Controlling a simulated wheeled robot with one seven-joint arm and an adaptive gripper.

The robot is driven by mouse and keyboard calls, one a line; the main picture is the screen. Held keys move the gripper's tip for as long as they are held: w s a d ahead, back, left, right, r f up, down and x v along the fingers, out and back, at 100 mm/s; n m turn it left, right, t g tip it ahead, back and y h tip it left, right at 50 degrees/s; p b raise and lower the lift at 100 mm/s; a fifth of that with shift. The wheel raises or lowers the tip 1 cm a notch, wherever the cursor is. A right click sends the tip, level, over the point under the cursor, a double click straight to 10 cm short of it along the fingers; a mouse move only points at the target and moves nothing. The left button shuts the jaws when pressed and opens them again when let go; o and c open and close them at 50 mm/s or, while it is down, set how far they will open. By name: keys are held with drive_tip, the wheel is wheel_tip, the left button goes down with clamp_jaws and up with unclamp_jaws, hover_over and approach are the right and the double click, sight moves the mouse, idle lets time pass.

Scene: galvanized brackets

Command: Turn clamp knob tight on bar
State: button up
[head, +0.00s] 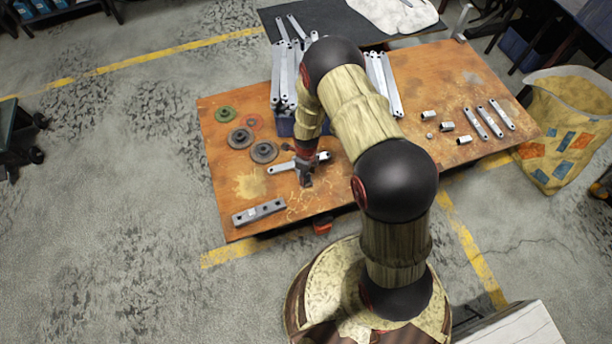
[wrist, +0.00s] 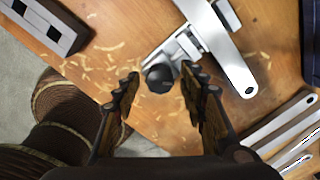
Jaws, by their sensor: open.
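The clamp's round black knob (wrist: 160,78) sits at the near end of a grey metal clamp (wrist: 185,45) in the wrist view. The clamp lies across a flat silver bar (wrist: 228,58) with a hole at its end. My gripper (wrist: 161,76) is open, with one fingertip on each side of the knob and a visible gap to each. In the head view my gripper (head: 306,181) is low over the table's front part, and the bar (head: 283,167) shows beside it. My arm and gripper hide much of the clamp there.
A grey slotted block (head: 258,212) lies on the wooden table (head: 222,185) near the front left edge. Dark discs (head: 264,152) and a green disc (head: 226,113) lie at left. Upright bars (head: 385,85) stand behind my arm. Several short sleeves (head: 428,115) and flat bars lie at right.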

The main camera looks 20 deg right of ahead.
drive_tip(key=n, duration=1.3)
drive_tip(key=shift+n, duration=0.4)
drive_tip(key=n, duration=0.4)
drive_tip(key=shift+c, duration=1)
drive_tip(key=c, duration=0.7)
drive_tip(key=shift+c, duration=0.7)
